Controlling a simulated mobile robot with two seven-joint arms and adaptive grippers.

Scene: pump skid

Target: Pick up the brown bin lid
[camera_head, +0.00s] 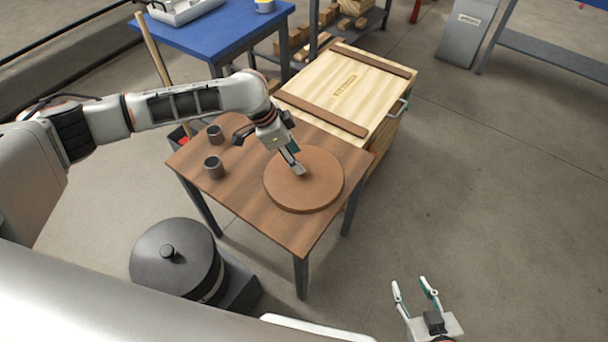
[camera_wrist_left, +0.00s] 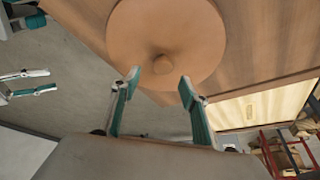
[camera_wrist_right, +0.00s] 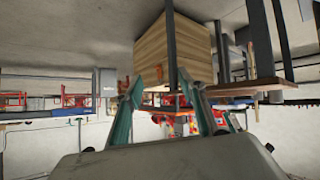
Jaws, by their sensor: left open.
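The brown bin lid (camera_head: 310,188) is a round disc lying flat on the wooden table (camera_head: 240,205), near its right corner. In the left wrist view, the lid (camera_wrist_left: 195,30) shows a round knob (camera_wrist_left: 163,65) in its middle. My left gripper (camera_head: 299,168) is over the lid. Its fingers (camera_wrist_left: 160,80) are open, one on each side of the knob in that view; I cannot tell whether they touch it. In the head view my gripper hides the knob. My right gripper (camera_head: 415,285) is open and empty, away from the table at the lower right.
Two dark cups (camera_head: 214,167) stand on the table's left part. A wooden crate (camera_head: 350,85) with brown battens stands right behind the table. A dark bin with a knobbed lid (camera_head: 175,262) stands in front at left. The floor at right is clear.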

